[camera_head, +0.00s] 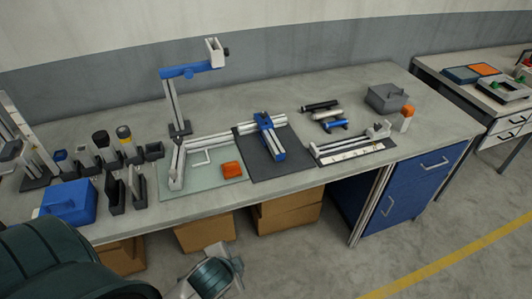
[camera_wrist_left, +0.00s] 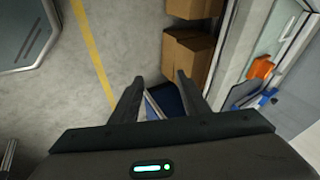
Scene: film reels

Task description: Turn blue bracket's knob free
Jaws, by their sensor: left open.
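Two blue bracket-like parts show in the head view, and I cannot tell which one the task means. One blue bracket (camera_head: 267,138) lies with a pale rail on a dark mat (camera_head: 283,168) mid-bench. The other blue bracket (camera_head: 188,71) is the arm on top of an upright post, with a small dark knob (camera_head: 226,52) at its right end. Any knob on the mat's bracket is too small to make out. My left gripper (camera_wrist_left: 160,78) is open and empty in the left wrist view, over the floor in front of the bench, apart from both brackets. My right gripper is not in view.
The grey bench (camera_head: 400,100) also holds an orange block (camera_head: 231,169), a blue box (camera_head: 68,202), several dark holders at left, and a grey box (camera_head: 386,97). Cardboard boxes (camera_head: 290,211) and a blue cabinet (camera_head: 415,182) are below.

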